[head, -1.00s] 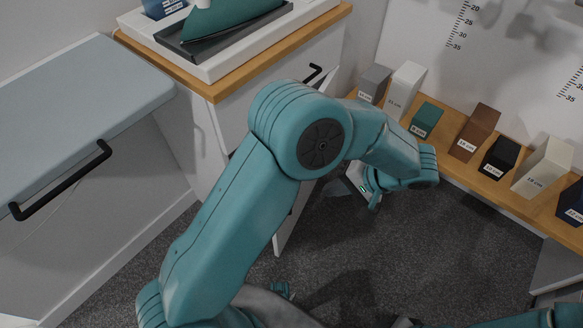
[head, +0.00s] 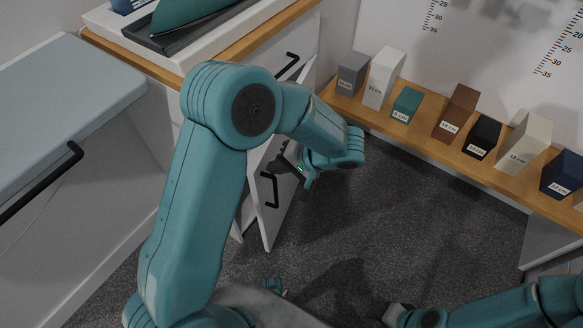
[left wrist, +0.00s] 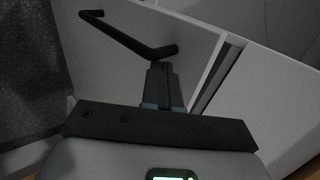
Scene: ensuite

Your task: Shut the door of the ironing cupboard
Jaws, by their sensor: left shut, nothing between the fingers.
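The ironing cupboard door (head: 272,229) is a white panel with a black bar handle (head: 270,190). It stands ajar below the wooden-topped cabinet (head: 215,57). My left arm crosses in front of the cabinet. My left gripper (head: 288,163) is at the door's front, near the top of the handle. In the left wrist view, the shut, empty fingers (left wrist: 162,88) point at the white door (left wrist: 105,62), just below the black handle (left wrist: 130,35); contact cannot be told. My right gripper (head: 393,315) is low at the bottom edge, its fingers unclear.
A drawer handle (head: 288,66) sits above the door. An iron (head: 190,14) rests on the cabinet top. A grey-topped unit (head: 60,85) with a black handle stands at left. A wooden shelf (head: 420,145) with several labelled blocks runs along the right. Grey carpet (head: 370,220) is clear.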

